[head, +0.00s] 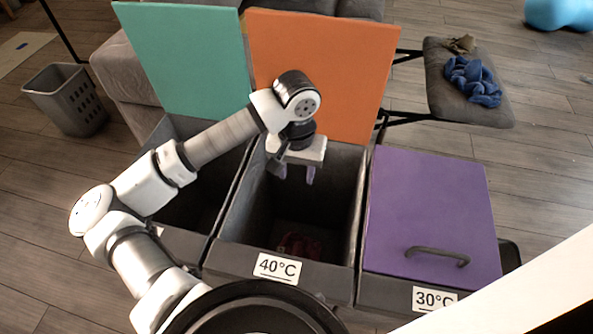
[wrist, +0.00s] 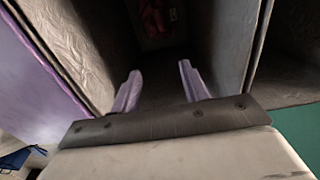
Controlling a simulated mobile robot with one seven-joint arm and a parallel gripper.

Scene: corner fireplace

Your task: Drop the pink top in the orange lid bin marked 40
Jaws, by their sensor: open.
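The bin marked 40°C (head: 228,252) stands in the middle with its orange lid (head: 322,75) raised. A dark pink-red garment (head: 302,245) lies at the bottom of this bin, near its front wall; it is dim in shadow. It also shows at the top of the wrist view (wrist: 152,18), down in the bin with a small light tag. My gripper (head: 296,174) hangs over the bin's opening, well above the garment. Its two purple fingers (wrist: 160,85) are apart with nothing between them.
The left bin has its green lid (head: 190,60) raised. The right bin has a shut purple lid (head: 432,215) and a 30°C label. A grey stool (head: 440,100) holds blue cloth (head: 473,82) and a brown cloth. A grey basket (head: 62,100) stands at far left.

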